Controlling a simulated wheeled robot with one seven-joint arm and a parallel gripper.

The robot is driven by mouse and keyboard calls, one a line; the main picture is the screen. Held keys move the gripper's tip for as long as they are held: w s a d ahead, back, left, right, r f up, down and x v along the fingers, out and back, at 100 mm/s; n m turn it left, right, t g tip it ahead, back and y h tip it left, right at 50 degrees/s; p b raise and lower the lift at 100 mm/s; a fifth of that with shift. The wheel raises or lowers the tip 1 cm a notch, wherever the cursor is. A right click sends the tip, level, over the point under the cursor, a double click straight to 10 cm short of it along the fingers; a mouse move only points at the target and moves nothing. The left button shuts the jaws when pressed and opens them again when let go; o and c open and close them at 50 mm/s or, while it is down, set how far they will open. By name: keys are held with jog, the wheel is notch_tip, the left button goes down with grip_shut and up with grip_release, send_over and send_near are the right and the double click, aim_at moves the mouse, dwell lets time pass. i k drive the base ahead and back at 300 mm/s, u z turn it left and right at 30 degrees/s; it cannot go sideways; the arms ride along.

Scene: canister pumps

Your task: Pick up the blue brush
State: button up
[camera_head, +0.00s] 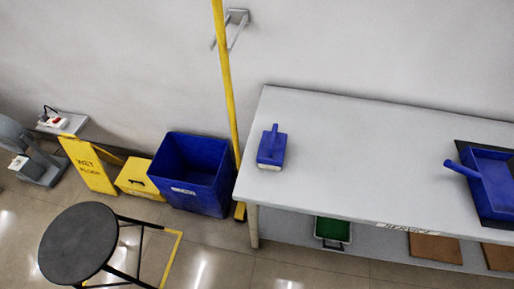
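The blue brush (271,148) rests on the grey-white bench top (350,145), near the bench's left end. It has a blue block-shaped body with a handle at its upper end, and a pale strip, perhaps bristles, shows along its lower edge. Nothing touches it or covers it. My gripper is not in view.
A blue dustpan (490,180) lies on a dark mat at the bench's right. A yellow pole (228,85) stands by the bench's left end. Left of it are a blue bin (192,170), yellow box (138,178), wet-floor sign (88,165) and black stool (78,243).

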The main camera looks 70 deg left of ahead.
aim_at(271, 152)
jog(key=u, duration=2.6)
jog(key=k, duration=0.25)
jog(key=z, duration=0.4)
